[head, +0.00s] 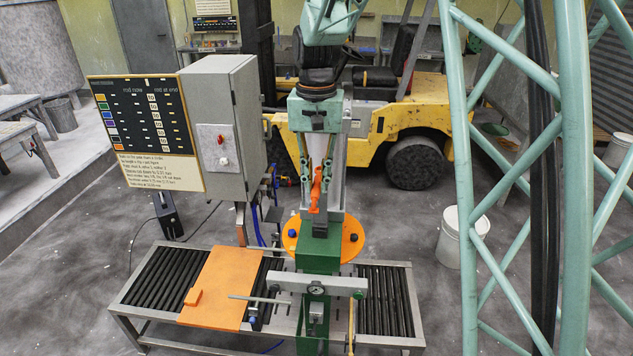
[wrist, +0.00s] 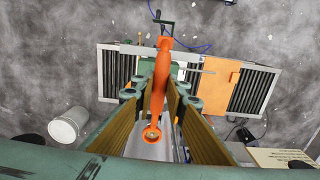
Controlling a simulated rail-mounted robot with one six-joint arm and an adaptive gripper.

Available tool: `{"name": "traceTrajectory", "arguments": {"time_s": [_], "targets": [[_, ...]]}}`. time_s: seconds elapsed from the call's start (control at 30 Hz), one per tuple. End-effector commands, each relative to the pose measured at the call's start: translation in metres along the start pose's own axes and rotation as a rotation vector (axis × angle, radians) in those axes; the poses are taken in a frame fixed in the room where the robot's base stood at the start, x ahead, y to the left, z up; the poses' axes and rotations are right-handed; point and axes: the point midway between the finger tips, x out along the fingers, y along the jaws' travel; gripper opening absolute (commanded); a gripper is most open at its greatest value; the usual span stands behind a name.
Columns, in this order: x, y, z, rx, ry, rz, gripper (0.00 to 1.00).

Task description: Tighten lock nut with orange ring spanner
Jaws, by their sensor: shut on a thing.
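The orange ring spanner (head: 316,187) is upright between the fingers of my gripper (head: 318,176), above the green press (head: 318,270). In the wrist view the spanner (wrist: 166,75) runs lengthwise between both fingers of my gripper (wrist: 162,98). Its ring end (wrist: 152,134) lies towards the camera, with a brass-coloured spot inside the ring. Its far end is over the press, near a dark crank handle (wrist: 163,20). I cannot make out the lock nut for certain, nor whether the spanner touches the press.
A roller conveyor (head: 385,305) passes the press and carries an orange plate (head: 222,290). An orange disc (head: 350,238) sits behind the press column. A grey cabinet (head: 225,120) with a sign board (head: 145,130) stands left. A white pail (head: 460,237) stands right; a yellow forklift (head: 425,105) is behind.

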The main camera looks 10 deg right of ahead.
Motion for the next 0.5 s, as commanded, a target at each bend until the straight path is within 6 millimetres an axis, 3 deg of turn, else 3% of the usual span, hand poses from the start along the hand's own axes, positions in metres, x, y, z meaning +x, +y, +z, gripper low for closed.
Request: {"name": "traceTrajectory", "arguments": {"time_s": [0.5], "targets": [[0.0097,0.0,-0.0001,0.0,0.0,0.0,0.0]]}}
